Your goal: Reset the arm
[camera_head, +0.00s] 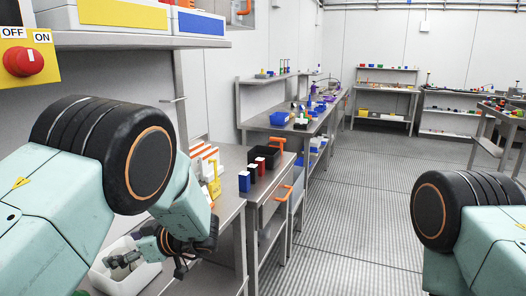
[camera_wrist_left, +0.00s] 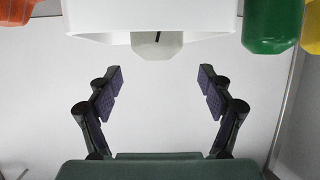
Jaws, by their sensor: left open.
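My left arm comes in from the left in the head view and bends down over the bench. Its gripper (camera_head: 120,261) is low at the left, over a white open bin (camera_head: 126,284). In the left wrist view the gripper (camera_wrist_left: 159,77) has its two dark fingers spread wide, with nothing between them. A white box-shaped thing (camera_wrist_left: 110,20) with a pale rounded piece (camera_wrist_left: 157,45) under it is just beyond the fingertips, apart from them. My right arm shows only in part at the lower right of the head view; its gripper is out of the frame.
Small blue (camera_head: 244,181), black (camera_head: 253,173) and red-topped (camera_head: 261,166) containers stand on the bench. A red button (camera_head: 23,61) is at the upper left. Green (camera_wrist_left: 270,25) and orange (camera_wrist_left: 203,14) objects edge the wrist view. The ribbed floor aisle (camera_head: 350,220) is clear.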

